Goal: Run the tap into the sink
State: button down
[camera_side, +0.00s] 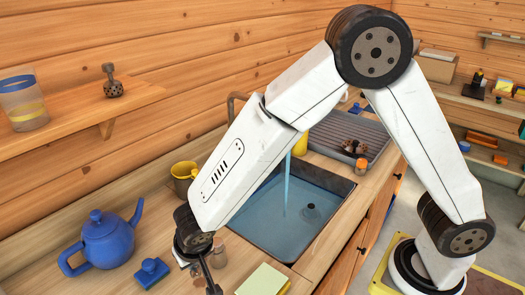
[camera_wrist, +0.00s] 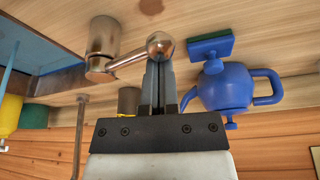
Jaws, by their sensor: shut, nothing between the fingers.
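The sink (camera_side: 262,232) is a blue-grey basin in the counter. A blue stream of water (camera_side: 286,180) falls into it near the dark drain; the stream also shows at the left edge of the wrist view (camera_wrist: 8,66). The curved tap spout (camera_side: 233,98) rises behind my arm. The tap's metal lever (camera_wrist: 128,60) with its round knob (camera_wrist: 161,45) extends from a cylindrical base (camera_wrist: 103,36). My gripper (camera_wrist: 158,68) is shut and empty, its fingertips close to the knob; I cannot tell whether they touch. In the side view my gripper (camera_side: 213,287) is low at the bottom edge, partly cut off.
A blue teapot (camera_side: 107,241) and a blue block-like item (camera_side: 151,271) stand left of my gripper. A yellow mug (camera_side: 184,172) is behind my arm. A pale pad (camera_side: 262,281) lies in front of the sink. A grey drying rack (camera_side: 362,128) is beyond it.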

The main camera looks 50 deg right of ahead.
jog(key=shift+s, duration=0.1)
jog(key=shift+s+d+n+y, duration=0.25)
jog(key=shift+s+n, duration=0.2)
jog(key=shift+n, duration=0.3)
jog(key=shift+s+d+n+y, duration=0.15)
jog(key=shift+s+n+y, duration=0.15)
jog(key=shift+s+n, duration=0.35)
jog(key=shift+s+d+n+y, duration=0.2)
jog(key=shift+s+n+y, duration=0.1)
jog(key=shift+n, duration=0.6)
jog(key=shift+s+d, duration=1.05)
jog(key=shift+s, duration=0.05)
jog(key=shift+s+d, duration=0.3)
jog(key=shift+d, duration=0.4)
jog(key=shift+s+d, duration=0.25)
jog(key=shift+d, duration=0.45)
notch_tip(320, 180, up, 10)
jog(key=shift+a, duration=0.2)
